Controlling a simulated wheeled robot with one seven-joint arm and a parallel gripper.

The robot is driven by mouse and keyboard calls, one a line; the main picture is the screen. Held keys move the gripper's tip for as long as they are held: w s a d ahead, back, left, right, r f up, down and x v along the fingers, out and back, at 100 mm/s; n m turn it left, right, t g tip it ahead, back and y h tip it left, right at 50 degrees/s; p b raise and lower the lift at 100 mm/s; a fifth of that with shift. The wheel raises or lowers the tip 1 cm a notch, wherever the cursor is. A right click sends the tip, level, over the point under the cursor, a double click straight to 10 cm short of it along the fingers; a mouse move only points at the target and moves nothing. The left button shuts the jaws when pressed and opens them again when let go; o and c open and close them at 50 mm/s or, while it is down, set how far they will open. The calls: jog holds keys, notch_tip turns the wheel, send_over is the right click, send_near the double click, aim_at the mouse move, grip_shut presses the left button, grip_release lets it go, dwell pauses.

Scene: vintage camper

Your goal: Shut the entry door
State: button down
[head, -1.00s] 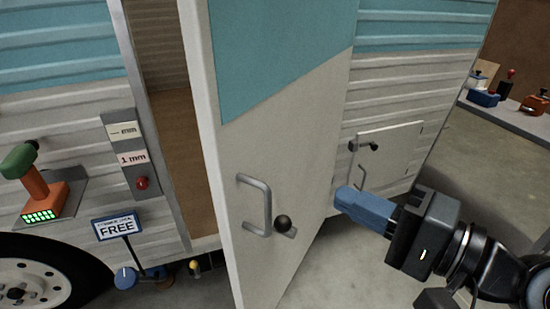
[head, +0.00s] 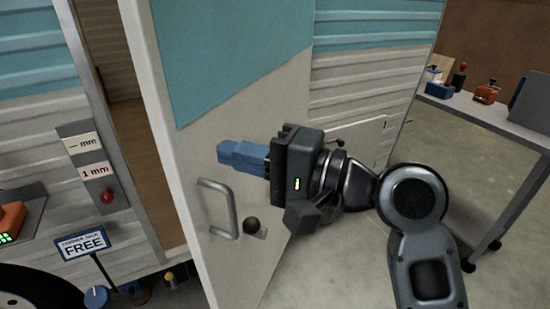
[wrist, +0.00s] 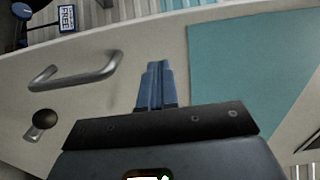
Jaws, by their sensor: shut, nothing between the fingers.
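The entry door (head: 185,155) of the camper stands open, swung out from the doorway (head: 135,160), which shows as a gap on its left. The door has a teal upper panel, a grey bar handle (head: 203,210) and a dark round knob (head: 252,225). My gripper (head: 222,155) has blue fingers, shut and empty. It is in front of the door face, just above and right of the bar handle. In the wrist view the shut fingers (wrist: 157,75) point across the door between the handle (wrist: 75,75) and the teal panel (wrist: 240,75). I cannot tell whether they touch the door.
Left of the doorway is a gauge panel (head: 93,165) with a red button. Below it stands a "FREE" sign (head: 83,244) near a wheel. A grey workbench (head: 500,125) with small tools stands at the right. Floor is clear between bench and camper.

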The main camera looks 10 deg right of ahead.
aim_at(198, 145)
jog(key=shift+x, duration=1.65)
jog(key=shift+a, duration=0.15)
